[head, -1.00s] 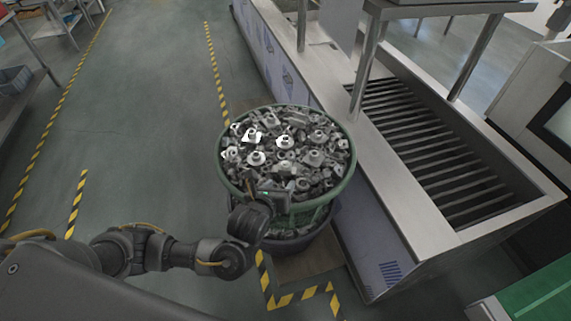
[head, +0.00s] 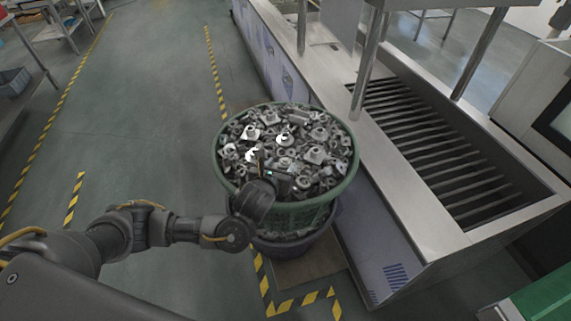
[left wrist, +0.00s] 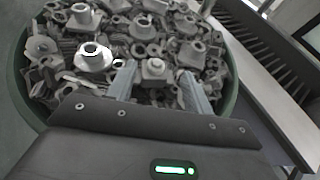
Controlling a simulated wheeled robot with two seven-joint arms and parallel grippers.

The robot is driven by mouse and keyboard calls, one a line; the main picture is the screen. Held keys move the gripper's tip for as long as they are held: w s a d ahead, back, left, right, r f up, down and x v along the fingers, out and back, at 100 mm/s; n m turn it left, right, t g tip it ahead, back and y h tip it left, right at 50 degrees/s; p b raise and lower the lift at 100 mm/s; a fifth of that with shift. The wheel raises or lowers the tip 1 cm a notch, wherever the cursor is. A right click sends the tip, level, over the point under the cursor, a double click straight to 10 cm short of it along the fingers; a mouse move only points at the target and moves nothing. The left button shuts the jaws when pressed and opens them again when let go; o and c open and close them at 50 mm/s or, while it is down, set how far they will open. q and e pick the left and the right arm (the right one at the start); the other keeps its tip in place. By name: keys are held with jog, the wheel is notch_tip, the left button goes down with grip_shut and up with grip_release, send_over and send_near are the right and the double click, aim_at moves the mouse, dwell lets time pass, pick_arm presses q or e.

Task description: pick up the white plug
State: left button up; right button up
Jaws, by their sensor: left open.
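My left gripper (head: 274,166) is over the near part of the basket. In the left wrist view its two fingers (left wrist: 159,74) are apart, with grey parts between and below them. A white plug (left wrist: 93,57) lies just left of the left finger, outside the jaws. My right gripper is not in view.
The green basket (head: 335,189) has a raised rim and sits in a dark tub (head: 327,222). A steel bench (head: 408,190) with upright posts and a slatted well stands close on the right. The floor (head: 150,110) to the left is open.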

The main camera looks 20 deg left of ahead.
aim_at(285, 159)
pick_arm(q)
jog(key=shift+f+x, duration=0.1)
jog(key=shift+x, duration=1.2)
jog(key=shift+f+x, duration=0.15)
jog(key=shift+x, duration=1.15)
jog(key=shift+s+a, duration=0.15)
jog(key=c, duration=1)
